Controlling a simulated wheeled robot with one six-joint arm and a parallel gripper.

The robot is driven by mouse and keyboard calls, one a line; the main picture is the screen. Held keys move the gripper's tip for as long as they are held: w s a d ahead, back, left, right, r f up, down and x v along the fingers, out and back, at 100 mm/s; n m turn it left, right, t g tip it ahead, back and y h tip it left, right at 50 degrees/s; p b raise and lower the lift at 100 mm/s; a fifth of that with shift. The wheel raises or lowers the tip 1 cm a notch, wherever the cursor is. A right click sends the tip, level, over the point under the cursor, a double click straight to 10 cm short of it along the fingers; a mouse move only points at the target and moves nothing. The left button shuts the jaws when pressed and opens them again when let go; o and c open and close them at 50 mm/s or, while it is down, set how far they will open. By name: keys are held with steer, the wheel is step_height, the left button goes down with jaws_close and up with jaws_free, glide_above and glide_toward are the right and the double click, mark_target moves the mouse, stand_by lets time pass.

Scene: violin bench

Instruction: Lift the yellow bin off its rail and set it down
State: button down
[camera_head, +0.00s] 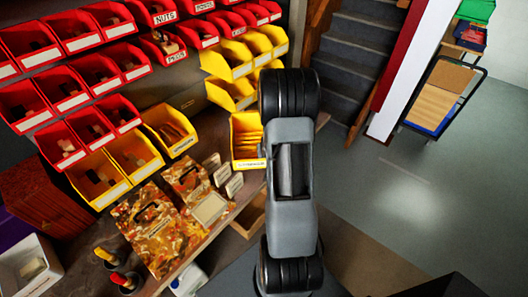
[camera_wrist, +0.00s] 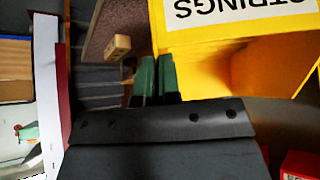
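A yellow bin (camera_head: 247,146) with a white label stands out to the left of my arm in the head view, partly hidden by it. In the wrist view a large yellow bin (camera_wrist: 270,62), labelled STRINGS and upside down in the picture, fills the upper right. My gripper (camera_wrist: 157,78) shows its two green fingers close together, one on each side of the bin's near wall edge, and looks shut on it. The fingers are hidden behind my arm in the head view. I cannot tell whether the bin touches anything below.
Yellow bins (camera_head: 170,129) and red bins (camera_head: 95,75) hang in rows on the wall. The bench (camera_head: 215,232) holds patterned boxes (camera_head: 150,225) and small labelled blocks (camera_head: 234,185). Stairs (camera_head: 352,60) rise behind; a cart (camera_head: 440,95) stands right. The floor at right is clear.

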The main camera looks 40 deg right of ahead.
steer(key=shift+w+f, duration=0.35)
steer(key=shift+f, duration=0.2)
steer(key=shift+s+f+b, duration=0.15)
steer(key=shift+f+b, duration=0.15)
steer(key=shift+b, duration=0.05)
steer(key=shift+f+b, duration=1.75)
steer(key=shift+f, duration=1.3)
steer(key=shift+f+b, duration=0.3)
steer(key=shift+b, duration=0.05)
steer(key=c, duration=1.2)
jaws_free()
steer(key=shift+c, duration=0.2)
steer(key=p+v, duration=0.1)
steer(key=v, duration=1.3)
